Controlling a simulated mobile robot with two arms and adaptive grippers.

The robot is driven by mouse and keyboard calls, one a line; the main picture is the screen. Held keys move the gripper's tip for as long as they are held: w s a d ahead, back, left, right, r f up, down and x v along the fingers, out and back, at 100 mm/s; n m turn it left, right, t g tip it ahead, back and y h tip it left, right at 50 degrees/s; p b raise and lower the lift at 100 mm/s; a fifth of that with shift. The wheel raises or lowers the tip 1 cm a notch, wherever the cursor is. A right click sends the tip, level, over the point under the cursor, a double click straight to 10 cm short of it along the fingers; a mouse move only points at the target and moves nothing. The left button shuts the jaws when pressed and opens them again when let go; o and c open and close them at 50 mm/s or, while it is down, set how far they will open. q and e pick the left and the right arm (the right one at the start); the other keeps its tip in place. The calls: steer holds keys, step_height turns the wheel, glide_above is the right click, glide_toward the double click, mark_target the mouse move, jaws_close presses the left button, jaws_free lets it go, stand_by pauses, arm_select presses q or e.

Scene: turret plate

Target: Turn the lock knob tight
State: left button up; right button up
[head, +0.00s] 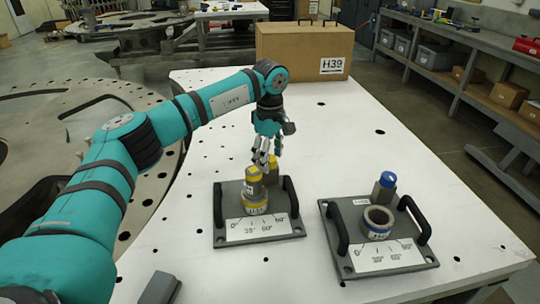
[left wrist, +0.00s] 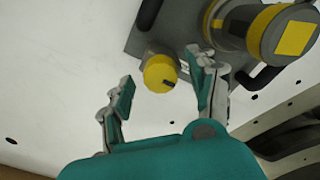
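The yellow lock knob (left wrist: 158,70) shows in the left wrist view as a round cap with a short dark mark. It sits at the edge of the left grey plate (head: 225,192). In the head view it is partly hidden behind the gripper and the yellow-capped post (head: 254,188), which stands upright in a yellow-banded ring (head: 255,207). My left gripper (head: 266,160) is open above the knob. In the left wrist view its fingers (left wrist: 163,72) are spread on either side of the knob with gaps. My right gripper is not in view.
A second grey plate (head: 338,262) at the right carries an empty ring (head: 378,222) and a blue-capped piece (head: 386,187). Both plates have black handles and angle scales. A cardboard box (head: 290,55) stands at the table's back. The white table (head: 345,140) is otherwise mostly clear.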

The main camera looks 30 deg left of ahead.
arm_select(q)
step_height(320, 180, up, 12)
stand_by(0.6)
steer(key=shift+f, duration=0.1)
stand_by(0.4)
